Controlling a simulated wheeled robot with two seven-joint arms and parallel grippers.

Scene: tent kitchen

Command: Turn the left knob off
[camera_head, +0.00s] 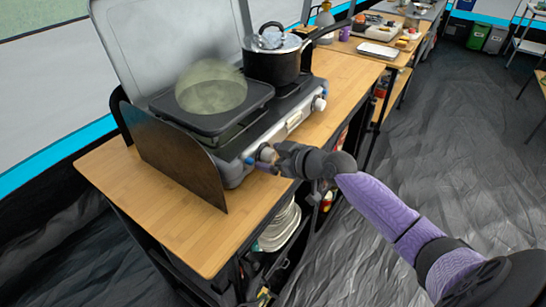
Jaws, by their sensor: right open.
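A camping stove (292,121) with a raised lid stands on the wooden table. Its left knob (266,154) is on the front edge, near the left end. The right knob (319,103) is farther along the same front edge. My right gripper (274,160) is open at the left knob, with its dark fingers close around it. Whether the fingers touch the knob cannot be told, and the gripper partly hides it. The knob's setting is too small to read. My left gripper is not in view.
A dark square pan (232,108) sits on the left burner, with a hazy greenish round shape above it. A lidded pot (272,66) sits on the right burner. A brown windshield panel (172,152) stands at the stove's left side. The table's front left (135,190) is bare.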

